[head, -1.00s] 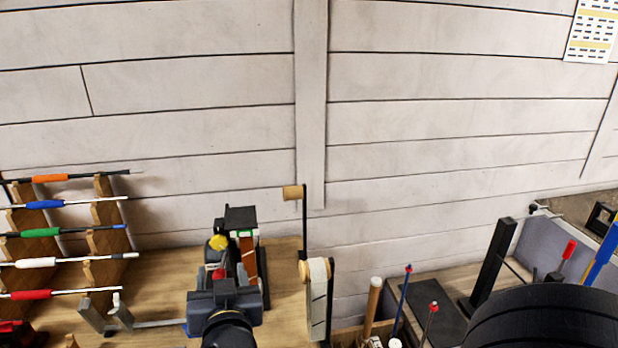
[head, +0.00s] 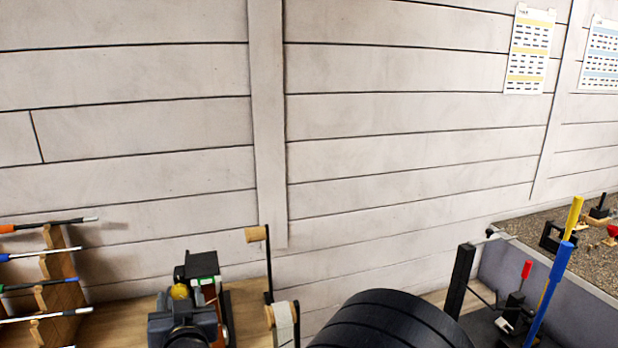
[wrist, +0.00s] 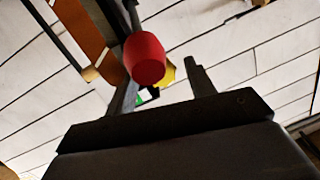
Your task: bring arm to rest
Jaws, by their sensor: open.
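My gripper (wrist: 162,72) shows in the wrist view with its two dark fingers apart and nothing visibly held between them. A red knob (wrist: 146,58) on a dark rod overlaps the left finger; I cannot tell whether they touch. In the head view the dark grey block (head: 186,322) at the bottom looks like my wrist, in front of a black device with a green-edged top (head: 201,266). The fingers cannot be made out there. A large black rounded part of my arm (head: 390,322) fills the bottom middle.
A yellow round part (head: 180,291) sits close beyond my wrist. A black post (head: 461,292) and blue handle (head: 552,290) stand further right.

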